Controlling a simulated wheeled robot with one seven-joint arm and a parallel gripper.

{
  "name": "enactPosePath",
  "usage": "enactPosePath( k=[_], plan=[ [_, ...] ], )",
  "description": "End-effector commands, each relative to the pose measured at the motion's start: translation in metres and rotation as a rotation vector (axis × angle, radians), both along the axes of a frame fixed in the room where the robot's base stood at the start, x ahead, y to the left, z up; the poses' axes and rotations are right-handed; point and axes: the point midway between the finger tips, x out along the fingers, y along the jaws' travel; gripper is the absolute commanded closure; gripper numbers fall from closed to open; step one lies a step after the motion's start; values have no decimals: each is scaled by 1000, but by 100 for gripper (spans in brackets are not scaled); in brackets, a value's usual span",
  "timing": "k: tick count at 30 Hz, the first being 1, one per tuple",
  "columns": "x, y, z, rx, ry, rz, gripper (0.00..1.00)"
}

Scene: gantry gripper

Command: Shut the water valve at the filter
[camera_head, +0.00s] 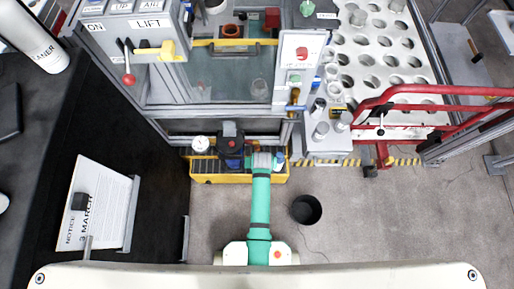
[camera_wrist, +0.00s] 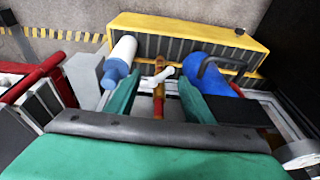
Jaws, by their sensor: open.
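My gripper (camera_wrist: 158,82) is open in the wrist view, its green fingers spread to either side of a brass pipe with a pale lever (camera_wrist: 156,77), which looks like the water valve. I cannot tell whether the fingers touch the lever. A blue filter housing (camera_wrist: 212,78) with a dark handle is right of the fingers, and a white and blue cylinder (camera_wrist: 121,58) is at the left finger. In the head view my gripper (camera_head: 265,158) is above the yellow tray, just right of the dark-topped filter (camera_head: 230,140). My own gripper hides the valve there.
A black bucket (camera_head: 306,209) is on open floor to the right. A red rail (camera_head: 430,91) is at the right, and a notice board (camera_head: 95,205) at the left.

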Motion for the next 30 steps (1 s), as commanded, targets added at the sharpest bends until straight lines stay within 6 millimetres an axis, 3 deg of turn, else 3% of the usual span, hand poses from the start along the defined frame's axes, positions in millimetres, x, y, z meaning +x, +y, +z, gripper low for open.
enactPosePath(
  k=[1, 6, 16, 20, 30],
  plan=[
    [17, 0, 3, 4, 37, 2, 52],
    [48, 3, 14, 17, 165, 15, 52],
    [66, 6, 26, 28, 273, 27, 52],
    [66, 7, 13, 28, 276, 27, 52],
    [66, 9, -45, 28, 274, 25, 52]
  ],
)
